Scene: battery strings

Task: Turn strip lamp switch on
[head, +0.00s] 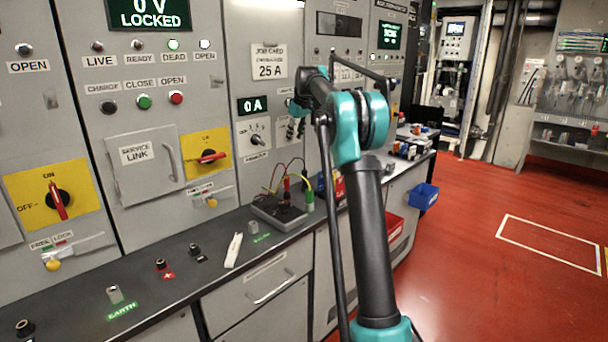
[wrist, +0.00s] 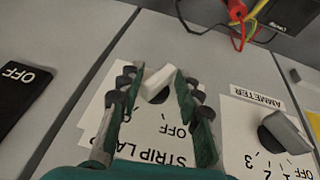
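The strip lamp switch (wrist: 158,78) is a pale lever knob on a dark base, in the upper middle of the wrist view. It sits slanted on a white plate (wrist: 150,150) lettered "STRIP LA...", with an OFF mark; the lettering appears inverted. My gripper (wrist: 157,88) is open, with one finger on each side of the knob. I cannot tell whether either finger touches it. In the head view my gripper (head: 294,128) is at the panel right of the 0 A display, small and partly hidden; the switch cannot be made out there.
A black display (wrist: 22,85) reads OFF at the left of the wrist view. The ammeter knob (wrist: 284,132) stands close on the right. Red, yellow and green leads (wrist: 238,15) lie at the top. In the head view a bench (head: 225,262) runs below the panels.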

